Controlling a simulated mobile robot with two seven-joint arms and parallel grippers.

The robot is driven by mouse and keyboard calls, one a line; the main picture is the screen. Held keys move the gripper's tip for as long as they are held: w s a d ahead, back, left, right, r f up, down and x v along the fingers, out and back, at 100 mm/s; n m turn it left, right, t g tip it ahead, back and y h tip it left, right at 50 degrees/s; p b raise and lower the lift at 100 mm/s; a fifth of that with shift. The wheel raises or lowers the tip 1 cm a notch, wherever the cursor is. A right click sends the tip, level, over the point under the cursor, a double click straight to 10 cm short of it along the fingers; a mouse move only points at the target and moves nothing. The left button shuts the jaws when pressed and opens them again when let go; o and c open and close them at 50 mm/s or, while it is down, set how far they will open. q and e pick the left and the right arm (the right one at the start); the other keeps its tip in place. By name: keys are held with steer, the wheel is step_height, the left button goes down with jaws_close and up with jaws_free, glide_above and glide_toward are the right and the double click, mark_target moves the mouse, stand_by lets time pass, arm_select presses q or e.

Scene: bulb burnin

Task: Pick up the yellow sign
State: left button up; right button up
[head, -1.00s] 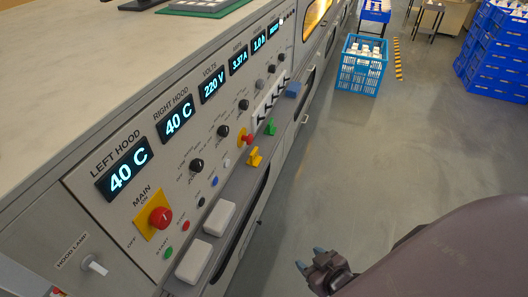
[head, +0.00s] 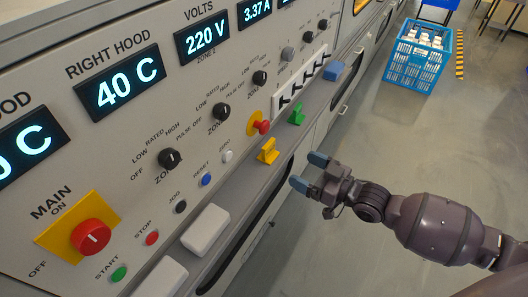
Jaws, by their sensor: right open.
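The yellow sign (head: 268,151) is a small upright piece on the narrow ledge below the control panel, near the middle of the head view. My right gripper (head: 307,172) is to the right of the sign, with its two blue-grey fingertips pointing left toward the ledge. It is open and empty, and a gap shows between it and the sign. My left gripper is not in view.
A green piece (head: 297,114) and a blue piece (head: 334,71) stand farther along the ledge (head: 236,192). White blocks (head: 206,230) lie nearer. A red-and-yellow knob (head: 260,124) sticks out above the sign. A blue crate (head: 416,56) stands on the floor behind.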

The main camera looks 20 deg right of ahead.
mark_target(271, 146)
steer(key=shift+y, duration=0.3)
steer(key=x, duration=0.3)
steer(key=d+b+x, duration=0.1)
steer(key=x, duration=0.1)
steer(key=shift+w+a+r, duration=0.15)
steer(key=shift+w+r, duration=0.05)
steer(key=shift+w, duration=0.4)
steer(key=shift+x, duration=0.8)
steer(key=shift+w+a+b, duration=0.15)
steer(key=shift+w+b, duration=0.1)
steer(key=shift+b, duration=0.05)
steer(key=x, duration=0.2)
steer(key=b+x, duration=0.1)
steer(key=shift+w+f, duration=0.15)
steer(key=shift+f, duration=0.1)
steer(key=shift+w+a+r, duration=0.15)
steer(key=shift+w+a, duration=0.1)
steer(key=shift+w, duration=0.25)
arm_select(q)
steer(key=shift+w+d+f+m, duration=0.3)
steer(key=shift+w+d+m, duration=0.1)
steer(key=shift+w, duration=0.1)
arm_select(e)
steer(key=shift+r, duration=0.1)
